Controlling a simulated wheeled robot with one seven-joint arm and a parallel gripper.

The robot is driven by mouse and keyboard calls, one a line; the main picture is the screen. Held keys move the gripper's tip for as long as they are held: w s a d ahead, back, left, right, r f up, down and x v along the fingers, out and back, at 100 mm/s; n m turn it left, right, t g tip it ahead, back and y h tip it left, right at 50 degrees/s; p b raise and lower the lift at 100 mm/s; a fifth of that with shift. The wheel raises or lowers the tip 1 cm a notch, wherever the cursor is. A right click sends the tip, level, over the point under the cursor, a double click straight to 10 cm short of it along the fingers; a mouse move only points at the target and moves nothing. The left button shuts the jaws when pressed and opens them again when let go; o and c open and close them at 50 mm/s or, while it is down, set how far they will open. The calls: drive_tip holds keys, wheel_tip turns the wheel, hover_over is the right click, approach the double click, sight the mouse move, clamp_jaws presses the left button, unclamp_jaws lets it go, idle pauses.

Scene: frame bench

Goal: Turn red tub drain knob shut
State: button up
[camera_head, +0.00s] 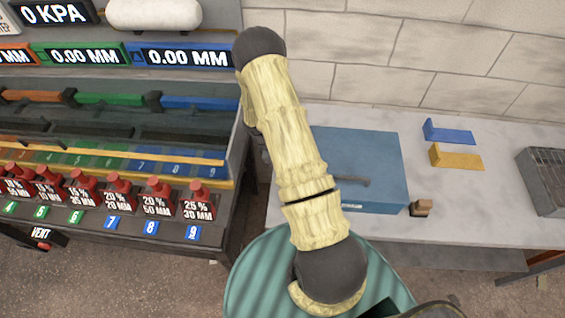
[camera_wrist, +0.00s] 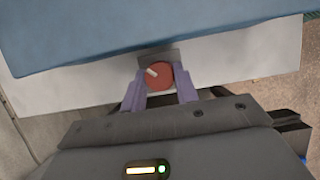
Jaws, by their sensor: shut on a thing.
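The red drain knob (camera_wrist: 159,77) is round, with a pale pointer mark toward its upper left in the wrist view. It sits in front of a small grey piece at the pale bench edge. My gripper (camera_wrist: 162,88) has its two purple fingers on either side of the knob, shut on it. The blue tub (camera_head: 380,150) stands on the bench, and its blue surface shows above the knob in the wrist view (camera_wrist: 110,38). In the head view my arm hides the knob and my gripper.
The grey bench top (camera_head: 470,205) carries a blue bracket (camera_head: 448,132), a yellow bracket (camera_head: 455,157), a small brown block (camera_head: 421,208) and a grey wire basket (camera_head: 545,175). A rack (camera_head: 120,215) with several red-topped bottles stands at left. A brick wall is behind.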

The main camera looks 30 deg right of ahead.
drive_tip(key=n+t+b, duration=0.1)
drive_tip(key=n+b, duration=0.1)
drive_tip(key=n+t+b, duration=0.1)
drive_tip(key=n+b, duration=0.1)
drive_tip(key=n, duration=0.1)
drive_tip(key=shift+s+a+f+n+h+b, duration=0.1)
drive_tip(key=shift+f+n+h+b, duration=0.1)
drive_tip(key=shift+n+h+b, duration=0.15)
drive_tip(key=n+t+b, duration=0.1)
drive_tip(key=n+b, duration=0.1)
drive_tip(key=shift+b, duration=0.3)
drive_tip(key=shift+s+r+n+b, duration=0.1)
drive_tip(key=shift+r+n+b, duration=0.05)
drive_tip(key=shift+n+b, duration=0.5)
drive_tip(key=shift+r+t, duration=0.1)
drive_tip(key=shift+t, duration=0.2)
drive_tip(key=o, duration=1)
drive_tip(key=p+v, duration=0.3)
drive_tip(key=v, duration=1.4)
drive_tip(key=shift+r, duration=0.2)
